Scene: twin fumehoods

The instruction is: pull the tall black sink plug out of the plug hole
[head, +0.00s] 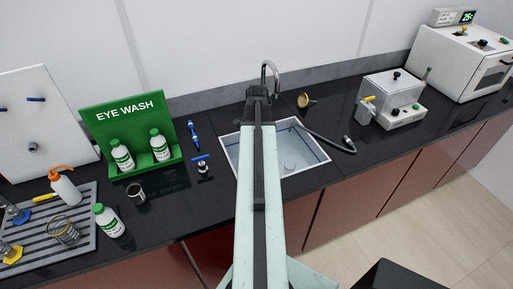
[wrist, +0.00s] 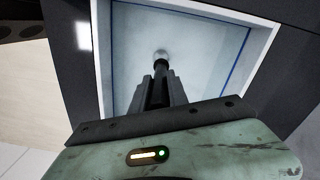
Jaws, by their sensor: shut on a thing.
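The sink (head: 313,141) is a pale rectangular basin set in the black worktop, and its inside also fills the upper part of the wrist view (wrist: 205,45). The black plug (wrist: 161,66) shows as a dark upright piece between the fingers of my gripper (wrist: 161,82). My gripper is shut on it, inside the sink's outline. A small pale round drain (wrist: 161,54) shows just beyond the plug's top. I cannot tell whether the plug still sits in the hole. In the head view my arm hides the gripper and plug.

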